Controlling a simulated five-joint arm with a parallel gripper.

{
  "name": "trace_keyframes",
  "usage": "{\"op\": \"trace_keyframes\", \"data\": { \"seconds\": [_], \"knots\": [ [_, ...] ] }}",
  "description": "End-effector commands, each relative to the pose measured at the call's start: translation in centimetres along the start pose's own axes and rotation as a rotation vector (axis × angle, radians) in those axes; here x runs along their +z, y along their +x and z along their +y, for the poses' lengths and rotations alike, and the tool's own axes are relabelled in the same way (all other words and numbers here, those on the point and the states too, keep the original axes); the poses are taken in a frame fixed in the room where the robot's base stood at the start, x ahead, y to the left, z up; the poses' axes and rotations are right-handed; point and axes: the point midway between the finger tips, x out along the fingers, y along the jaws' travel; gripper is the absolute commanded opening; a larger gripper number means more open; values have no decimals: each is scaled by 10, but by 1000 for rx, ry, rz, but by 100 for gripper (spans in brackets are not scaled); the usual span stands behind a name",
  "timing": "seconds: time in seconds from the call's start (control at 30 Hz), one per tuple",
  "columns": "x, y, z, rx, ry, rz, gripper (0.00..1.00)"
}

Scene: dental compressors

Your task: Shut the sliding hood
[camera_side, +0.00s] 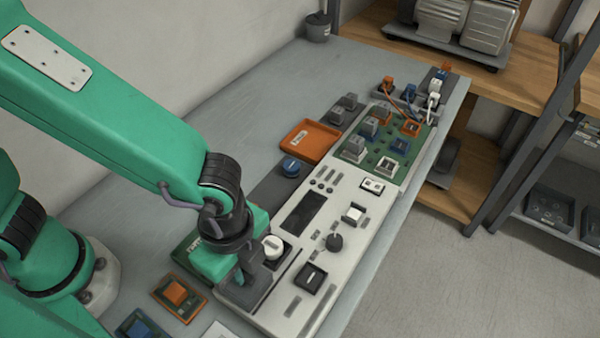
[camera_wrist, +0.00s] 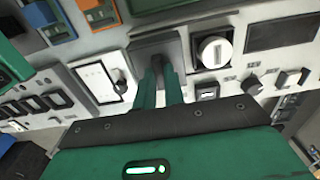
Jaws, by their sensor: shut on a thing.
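A dark grey hood (camera_wrist: 152,45) sits on the pale control panel (camera_side: 300,283), and I take it to be the sliding hood. In the side view the hood (camera_side: 240,296) is under my gripper (camera_side: 246,275), partly hidden by it. In the wrist view the two green fingers of my gripper (camera_wrist: 160,72) are closed on the raised grip in the middle of the hood. The fingers hide part of the grip. A white plate with a black lever (camera_wrist: 101,82) lies just left of the hood, uncovered. What is under the hood is hidden.
A white rotary knob (camera_wrist: 213,50) stands close to the right of the hood. Black rocker switches (camera_wrist: 38,103) are to its left. A black knob (camera_side: 334,242) and a green board with blocks (camera_side: 385,160) lie farther along. An orange tray (camera_side: 310,141) sits behind the panel.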

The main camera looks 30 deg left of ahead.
Motion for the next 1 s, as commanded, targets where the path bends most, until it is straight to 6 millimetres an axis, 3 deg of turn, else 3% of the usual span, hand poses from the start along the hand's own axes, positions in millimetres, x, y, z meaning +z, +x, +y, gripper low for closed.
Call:
{"op": "trace_keyframes", "data": {
  "seconds": [0.5,0.87,0.9,1.0],
  "knots": [
    [-1,-1,-74,-3,-3,3,0],
    [-1,-1,-82,-7,-3,8,0],
    [-1,-1,-83,-8,-3,8,14],
    [-1,-1,-82,-7,-3,7,33]
  ]
}}
